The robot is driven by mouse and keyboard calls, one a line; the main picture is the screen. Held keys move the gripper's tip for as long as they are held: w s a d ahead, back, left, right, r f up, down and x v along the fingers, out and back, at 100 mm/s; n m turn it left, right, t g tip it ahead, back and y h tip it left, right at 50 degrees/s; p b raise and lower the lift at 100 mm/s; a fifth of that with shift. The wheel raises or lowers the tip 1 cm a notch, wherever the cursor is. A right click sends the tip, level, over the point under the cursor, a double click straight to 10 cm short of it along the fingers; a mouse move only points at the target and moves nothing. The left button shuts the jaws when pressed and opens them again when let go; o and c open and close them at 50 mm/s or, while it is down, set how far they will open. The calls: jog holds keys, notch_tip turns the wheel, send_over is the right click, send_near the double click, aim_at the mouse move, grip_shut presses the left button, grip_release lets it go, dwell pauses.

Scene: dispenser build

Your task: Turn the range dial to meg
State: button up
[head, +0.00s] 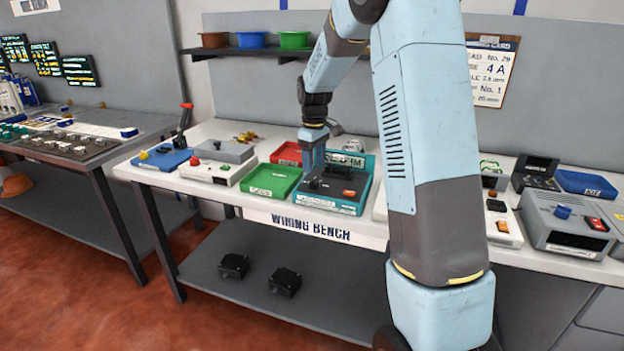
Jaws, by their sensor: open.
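A teal case (364,198) with a dark panel stands open on the wiring bench, with lettering ending in "HM" on its raised back part. The panel carries a small orange-red part (348,193) at its right. My gripper (313,172) points down over the left part of this panel. It is open, with no object seen between its fingers. The range dial cannot be made out clearly; the spot under my fingertips is small and partly covered by them. Whether the fingers touch anything there, and where the dial points, I cannot tell.
A green tray (272,193) and a red tray (285,149) sit left of the teal case. My arm hides the bench just right of the case. A grey unit (565,238) stands at far right.

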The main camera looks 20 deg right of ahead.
aim_at(314, 179)
jog(key=shift+f, duration=3.15)
jog(key=shift+c, duration=0.2)
